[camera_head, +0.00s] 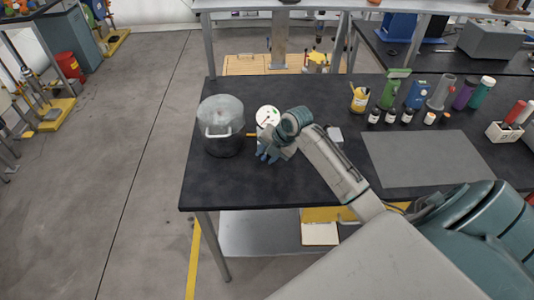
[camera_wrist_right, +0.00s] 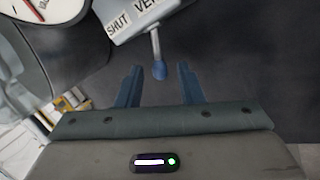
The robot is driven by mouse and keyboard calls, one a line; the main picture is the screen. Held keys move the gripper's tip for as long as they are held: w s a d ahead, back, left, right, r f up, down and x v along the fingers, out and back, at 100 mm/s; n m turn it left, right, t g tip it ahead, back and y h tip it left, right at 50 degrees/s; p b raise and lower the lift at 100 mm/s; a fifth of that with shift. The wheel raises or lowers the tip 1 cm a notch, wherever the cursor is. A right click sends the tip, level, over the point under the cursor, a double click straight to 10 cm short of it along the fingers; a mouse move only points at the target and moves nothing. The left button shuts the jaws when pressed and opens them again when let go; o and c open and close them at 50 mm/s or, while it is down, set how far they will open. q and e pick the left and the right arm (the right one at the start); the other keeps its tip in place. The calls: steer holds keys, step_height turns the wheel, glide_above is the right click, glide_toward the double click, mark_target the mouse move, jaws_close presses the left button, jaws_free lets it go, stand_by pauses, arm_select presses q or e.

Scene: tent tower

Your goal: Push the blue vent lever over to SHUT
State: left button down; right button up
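The vent lever (camera_wrist_right: 159,70) has a metal shaft and a blue tip. In the right wrist view it sticks out from a light grey housing (camera_wrist_right: 140,27) with SHUT and partly cut-off VENT labels. SHUT is left of the shaft. My right gripper (camera_wrist_right: 159,76) is open, its two blue fingers on either side of the lever's tip; I cannot tell whether either touches it. In the head view my right gripper (camera_head: 268,154) is low over the dark table, and my wrist hides the lever. My left gripper is in neither view.
A lidded pot (camera_head: 222,145) stands left of my gripper on the table (camera_head: 240,188). A white dial (camera_head: 268,115) is just behind my wrist. A grey mat (camera_head: 425,158) lies to the right, with several bottles behind it. The front-left table top is clear.

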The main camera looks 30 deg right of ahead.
jaws_close()
steer(key=shift+w+a+r+m+h+p, duration=0.15)
steer(key=shift+m+p, duration=0.1)
steer(key=shift+m, duration=0.2)
steer(key=shift+w+a+m+h+p, duration=0.15)
steer(key=shift+m+p, duration=0.1)
steer(key=shift+m, duration=0.5)
steer(key=shift+o, duration=0.9)
jaws_free()
